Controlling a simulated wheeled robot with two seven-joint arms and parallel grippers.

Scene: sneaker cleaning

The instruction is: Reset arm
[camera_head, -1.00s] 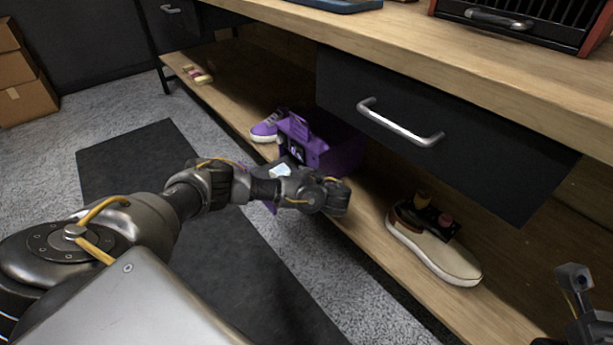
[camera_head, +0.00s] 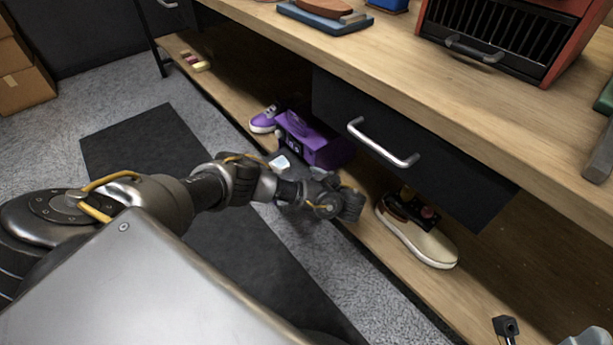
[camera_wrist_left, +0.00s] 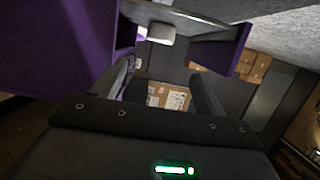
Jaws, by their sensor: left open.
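My left arm reaches in from the left in the head view. Its gripper (camera_head: 345,205) is by the edge of the lower shelf, between a purple box-like object (camera_head: 318,143) and a beige and brown sneaker (camera_head: 420,235). In the left wrist view the two fingers of my left gripper (camera_wrist_left: 165,88) stand apart with nothing between them. Purple panels (camera_wrist_left: 50,45) fill the upper left of that view. Only a small dark part of my right gripper (camera_head: 506,327) shows at the bottom right of the head view; its jaws cannot be made out.
A purple sneaker (camera_head: 263,121) stands on the lower shelf (camera_head: 215,90). A black drawer with a silver handle (camera_head: 383,146) hangs above. The wooden worktop (camera_head: 420,85) bears a red and black slatted box (camera_head: 500,45). A dark mat (camera_head: 140,140) lies on the carpet.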

